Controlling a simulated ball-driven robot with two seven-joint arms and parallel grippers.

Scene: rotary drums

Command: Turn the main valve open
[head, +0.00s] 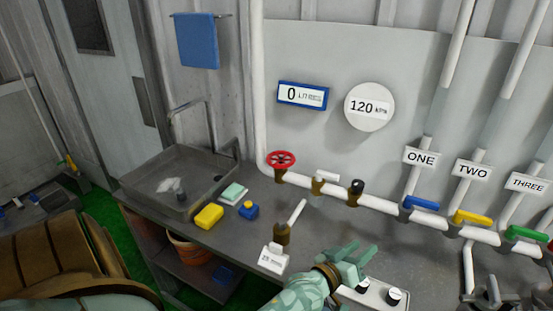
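The likely main valve is a red round handwheel (281,159) on a brass fitting at the left end of the white horizontal pipe (378,201). No label on it can be read. My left gripper (370,262) is teal and reaches in from the bottom, over the counter. Its fingers look spread apart, with nothing seen between them. It is well below and right of the red wheel and apart from it. I cannot make out my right gripper.
Blue (421,203), yellow (471,217) and green (525,233) lever valves sit below signs ONE, TWO and THREE. A gauge (369,107) reads 120 kPa; a display (302,95) reads 0. A white-handled lever (297,213), knob box (379,295) and yellow sponge (209,216) occupy the counter.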

